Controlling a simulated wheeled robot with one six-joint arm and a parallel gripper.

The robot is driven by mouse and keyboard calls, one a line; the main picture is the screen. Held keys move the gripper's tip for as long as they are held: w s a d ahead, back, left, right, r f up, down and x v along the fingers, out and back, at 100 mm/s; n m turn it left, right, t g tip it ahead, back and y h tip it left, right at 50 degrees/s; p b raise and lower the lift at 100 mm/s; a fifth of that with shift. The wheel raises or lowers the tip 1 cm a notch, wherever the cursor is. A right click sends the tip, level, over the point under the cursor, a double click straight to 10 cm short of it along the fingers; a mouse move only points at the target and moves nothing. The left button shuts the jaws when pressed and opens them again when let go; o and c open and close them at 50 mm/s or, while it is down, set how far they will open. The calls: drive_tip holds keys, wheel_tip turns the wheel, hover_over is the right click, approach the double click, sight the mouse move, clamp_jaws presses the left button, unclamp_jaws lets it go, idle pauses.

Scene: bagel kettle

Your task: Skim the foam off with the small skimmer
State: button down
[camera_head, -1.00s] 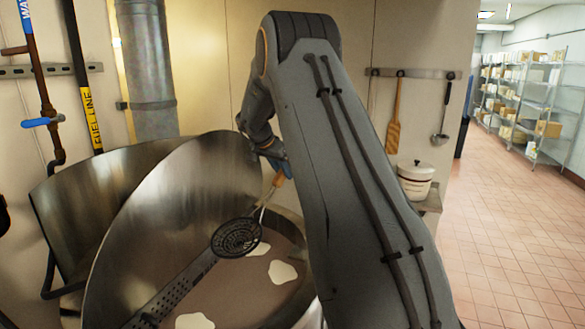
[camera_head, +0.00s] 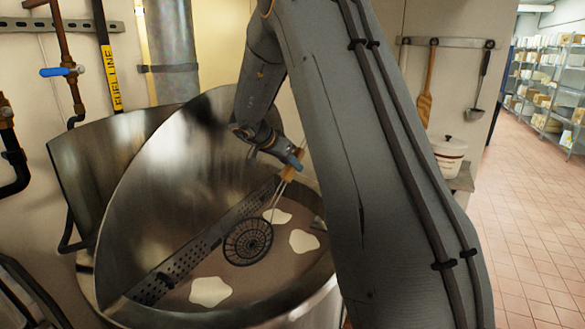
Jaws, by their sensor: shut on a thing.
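The small skimmer has a round dark mesh head (camera_head: 247,241) and a wooden handle (camera_head: 292,165). My gripper (camera_head: 292,160) is shut on the handle; its fingertips are partly hidden by my arm. The skimmer slants down into the large steel kettle (camera_head: 165,185), with its head over or on the brown liquid (camera_head: 262,276); I cannot tell whether it touches. White foam patches float there: one (camera_head: 278,216) just above the head in the picture, one (camera_head: 303,241) to its right, one (camera_head: 210,291) at the lower left.
A perforated dark metal strip (camera_head: 188,258) crosses the kettle's left side. A ladle (camera_head: 480,85) and wooden paddle (camera_head: 426,95) hang on a wall rail. A white lidded crock (camera_head: 448,155) stands at right. Pipes (camera_head: 65,70) run up the left wall. Tiled floor (camera_head: 525,230) at right is clear.

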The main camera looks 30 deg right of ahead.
sight(284, 181)
drive_tip(key=shift+h, duration=0.5)
drive_tip(key=shift+s+a+f+b, duration=0.15)
drive_tip(key=shift+a+f+b, duration=0.3)
drive_tip(key=shift+f+b, duration=0.95)
drive_tip(key=shift+s+a+f+b, duration=0.15)
drive_tip(key=shift+a+f+b, duration=0.3)
drive_tip(key=shift+b, duration=1.8)
drive_tip(key=shift+s+a+f+b, duration=0.15)
drive_tip(key=shift+a+f+b, duration=0.3)
drive_tip(key=shift+f+b, duration=0.95)
wheel_tip(284, 181, down, 13)
drive_tip(key=s+a+g+y+p, duration=0.1)
drive_tip(key=y+p, duration=0.3)
drive_tip(key=p, duration=0.9)
drive_tip(key=shift+a+f, duration=0.2)
drive_tip(key=shift+a, duration=0.65)
drive_tip(key=shift+s, duration=0.1)
drive_tip(key=shift+y+p, duration=0.3)
drive_tip(key=shift+p, duration=0.3)
